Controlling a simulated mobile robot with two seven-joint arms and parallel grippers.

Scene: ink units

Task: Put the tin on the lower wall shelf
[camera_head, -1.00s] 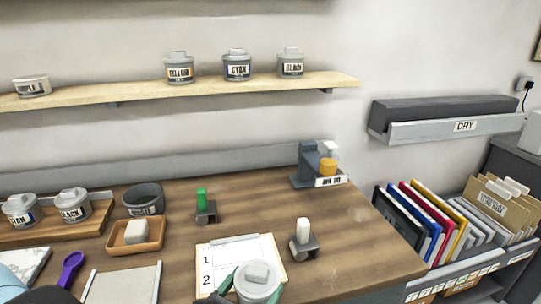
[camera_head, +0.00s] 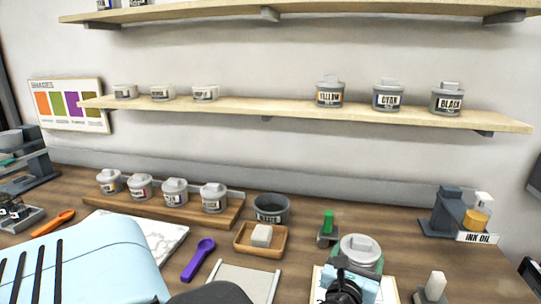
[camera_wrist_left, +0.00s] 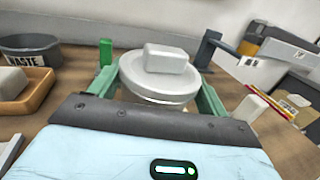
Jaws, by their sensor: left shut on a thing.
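My left gripper (camera_head: 350,268) is shut on a grey tin with a pale lid and block knob (camera_head: 361,246), held above the bench near the clipboard. In the left wrist view the tin (camera_wrist_left: 160,75) sits between the green fingers. Its label is hidden. The lower wall shelf (camera_head: 270,107) runs along the wall behind. It carries several small pale tubs at its left and the yellow (camera_head: 330,92), cyan (camera_head: 388,95) and black (camera_head: 447,98) tins at its right. A bare stretch lies between the tubs and the yellow tin. My right gripper is not in view.
A wooden rack (camera_head: 150,205) with several tins stands at the bench's back left. A waste pot (camera_head: 271,209), a tray with a pale block (camera_head: 248,248), a green-handled tool (camera_head: 328,226) and an ink oil stand (camera_head: 440,222) are nearby. An upper shelf (camera_head: 190,12) hangs above.

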